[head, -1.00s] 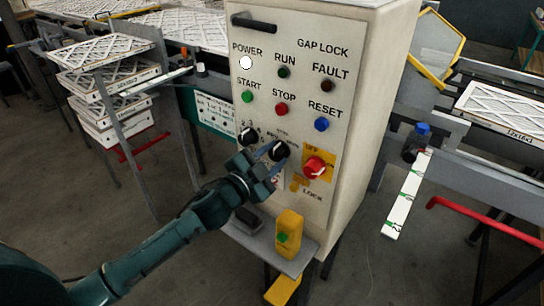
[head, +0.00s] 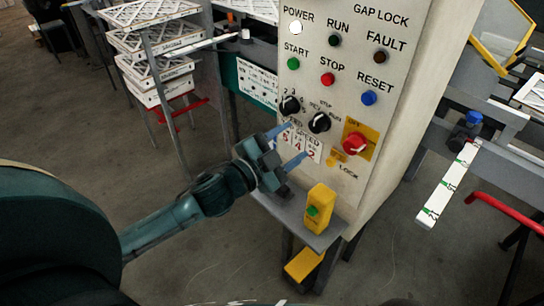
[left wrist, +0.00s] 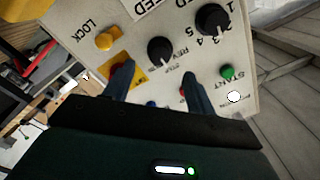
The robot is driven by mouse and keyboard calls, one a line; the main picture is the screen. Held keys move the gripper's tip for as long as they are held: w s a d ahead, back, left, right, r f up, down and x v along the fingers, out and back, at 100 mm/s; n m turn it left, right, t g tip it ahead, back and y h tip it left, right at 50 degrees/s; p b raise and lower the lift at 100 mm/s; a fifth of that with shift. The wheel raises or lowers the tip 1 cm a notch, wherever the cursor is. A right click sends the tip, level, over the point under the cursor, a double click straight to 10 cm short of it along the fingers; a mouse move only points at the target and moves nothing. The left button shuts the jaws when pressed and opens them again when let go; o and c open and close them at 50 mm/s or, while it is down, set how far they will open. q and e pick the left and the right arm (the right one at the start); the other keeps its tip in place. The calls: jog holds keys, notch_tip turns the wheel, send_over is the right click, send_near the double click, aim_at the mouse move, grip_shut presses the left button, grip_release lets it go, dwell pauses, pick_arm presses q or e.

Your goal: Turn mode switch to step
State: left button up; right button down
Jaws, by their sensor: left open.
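The mode switch (head: 319,121) is a black knob on the cream control panel, with small labels around it that include REV. In the left wrist view the knob (left wrist: 160,50) appears upside down, between and beyond my fingers. Its pale pointer mark is too small to read surely against the labels. My left gripper (head: 287,146) is open and empty. Its blue fingers are apart from the knob, below and left of it in the head view. They also show in the left wrist view (left wrist: 157,77). My right gripper is not in view.
Coloured buttons are above. A yellow box with a green button (head: 318,208) stands on a shelf (head: 291,222) below the panel.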

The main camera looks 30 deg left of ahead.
pick_arm(q)
jog(key=v, duration=0.5)
jog(key=shift+s+a+b, duration=0.1)
jog(key=shift+s+b, duration=0.25)
jog(key=shift+b, duration=0.05)
